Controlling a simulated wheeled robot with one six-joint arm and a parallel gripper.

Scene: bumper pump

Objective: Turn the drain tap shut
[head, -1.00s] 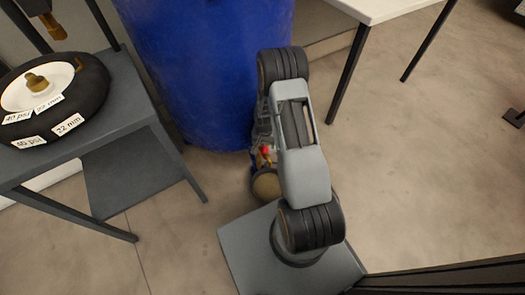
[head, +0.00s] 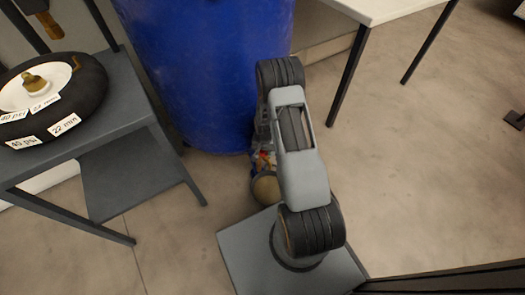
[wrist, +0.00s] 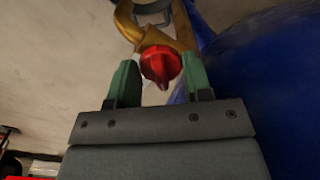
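The red tap handle (wrist: 160,65) is a ridged knob on a brass-coloured fitting (wrist: 186,30) in the wrist view. My gripper (wrist: 159,58) has its two green fingers on either side of the knob. Narrow gaps seem to show beside the knob, so the fingers look open around it; any contact is hard to tell. In the head view the blue drum (head: 205,75) stands behind my arm. A small bit of red (head: 263,155) shows low by the drum's base, with most of the tap and my gripper hidden behind my arm.
A grey table (head: 120,95) at the left holds a black tyre-like ring (head: 85,95) with paper labels. A white-topped table (head: 385,8) stands at the upper right. A round tan object (head: 266,190) is beside my base.

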